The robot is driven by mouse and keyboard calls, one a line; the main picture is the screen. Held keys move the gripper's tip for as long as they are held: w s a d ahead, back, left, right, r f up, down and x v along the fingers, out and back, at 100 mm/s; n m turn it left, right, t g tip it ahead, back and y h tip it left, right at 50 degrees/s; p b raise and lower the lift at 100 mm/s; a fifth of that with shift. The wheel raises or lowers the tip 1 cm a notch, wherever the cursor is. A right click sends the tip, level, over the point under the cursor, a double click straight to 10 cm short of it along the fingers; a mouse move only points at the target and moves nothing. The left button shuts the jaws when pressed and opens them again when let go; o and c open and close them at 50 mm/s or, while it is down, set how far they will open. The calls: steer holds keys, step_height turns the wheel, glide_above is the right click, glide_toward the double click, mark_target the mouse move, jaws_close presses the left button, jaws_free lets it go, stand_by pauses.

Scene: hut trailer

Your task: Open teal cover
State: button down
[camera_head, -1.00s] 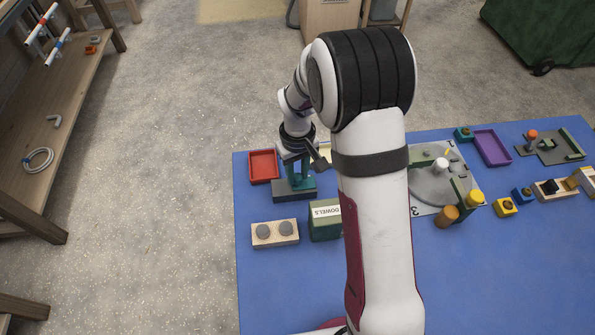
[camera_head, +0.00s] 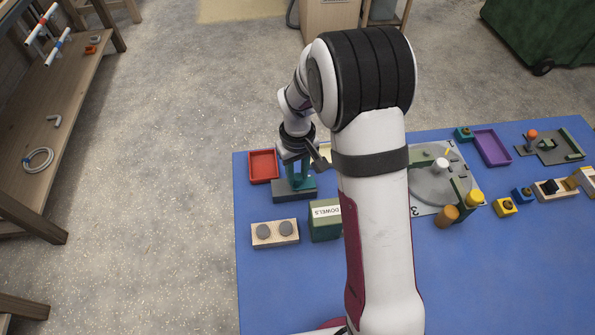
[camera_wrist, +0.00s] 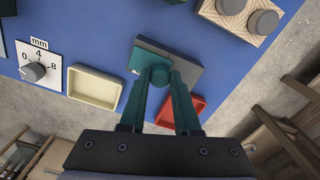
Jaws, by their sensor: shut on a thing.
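The teal cover (camera_wrist: 147,61) sits on a dark grey block (camera_wrist: 180,60) on the blue table. A round teal knob (camera_wrist: 159,75) stands up from it in the wrist view. My gripper (camera_wrist: 160,82) points down over the block, with its teal fingers shut on the knob. In the head view my gripper (camera_head: 298,183) is at the grey block (camera_head: 295,194), near the table's far left corner. The fingers and wrist hide most of the cover there.
A red tray (camera_head: 263,166) lies left of the block. A cream tray (camera_wrist: 95,87) and a dial marked mm (camera_wrist: 35,70) are nearby. The table's front left is clear.

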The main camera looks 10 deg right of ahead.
mark_target(277, 188)
steer(key=a, duration=0.5)
steer(key=c, duration=0.6)
jaws_free()
steer(key=shift+r, duration=0.1)
step_height(277, 188, up, 16)
steer(key=shift+f, duration=0.2)
